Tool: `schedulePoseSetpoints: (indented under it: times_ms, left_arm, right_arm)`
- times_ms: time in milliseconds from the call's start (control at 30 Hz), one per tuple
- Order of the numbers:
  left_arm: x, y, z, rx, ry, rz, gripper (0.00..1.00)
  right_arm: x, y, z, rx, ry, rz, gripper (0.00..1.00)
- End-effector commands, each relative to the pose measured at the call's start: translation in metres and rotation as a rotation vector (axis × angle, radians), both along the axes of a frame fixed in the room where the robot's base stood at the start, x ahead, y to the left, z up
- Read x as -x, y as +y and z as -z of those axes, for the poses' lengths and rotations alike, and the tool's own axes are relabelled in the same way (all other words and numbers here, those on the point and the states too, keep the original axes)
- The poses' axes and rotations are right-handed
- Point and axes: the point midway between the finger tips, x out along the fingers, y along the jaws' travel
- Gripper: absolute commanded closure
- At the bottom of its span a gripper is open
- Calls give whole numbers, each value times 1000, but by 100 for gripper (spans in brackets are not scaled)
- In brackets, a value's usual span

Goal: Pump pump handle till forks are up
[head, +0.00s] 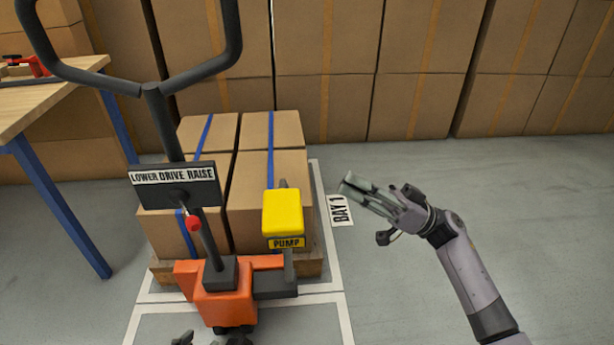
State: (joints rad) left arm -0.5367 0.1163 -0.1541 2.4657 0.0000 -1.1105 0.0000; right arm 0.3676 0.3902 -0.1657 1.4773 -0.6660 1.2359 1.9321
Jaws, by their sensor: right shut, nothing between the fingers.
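The yellow pump handle (283,212) is a block with a "PUMP" label (287,243) under it, on the right side of the orange pallet jack (222,303). The forks are hidden under the loaded pallet (310,264). My right gripper (349,188) is shut and empty, to the right of the yellow handle and apart from it, pointing left. Only small dark parts show at the bottom edge, and I cannot tell whether they are my left gripper.
The jack's black steering handle (155,115) rises at left with a "LOWER DRIVE RAISE" plate (175,185) and red knob (193,223). Strapped cartons (285,180) load the pallet. A workbench (45,105) stands at left. Stacked boxes (420,65) line the back. Floor at right is clear.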

Motion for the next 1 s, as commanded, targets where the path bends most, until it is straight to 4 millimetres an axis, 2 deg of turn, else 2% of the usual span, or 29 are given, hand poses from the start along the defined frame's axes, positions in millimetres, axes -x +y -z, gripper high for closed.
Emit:
schedulePoseSetpoints:
  times_ms: [367, 567, 867, 1000]
  left_arm:
    - [-1, 0, 0, 1, -6, 0, 67]
    - [-9, -3, -6, 12, -53, 4, 67]
    - [-32, -13, -28, 49, -214, 16, 67]
    - [-48, -20, -49, 80, -347, 25, 67]
  right_arm:
    - [-1, 4, -3, -2, -1, 1, 100]
    - [-4, 30, -17, -4, -4, 0, 100]
    - [-12, 87, -50, -6, -5, 0, 100]
    - [-10, 89, -34, -3, 1, 3, 100]
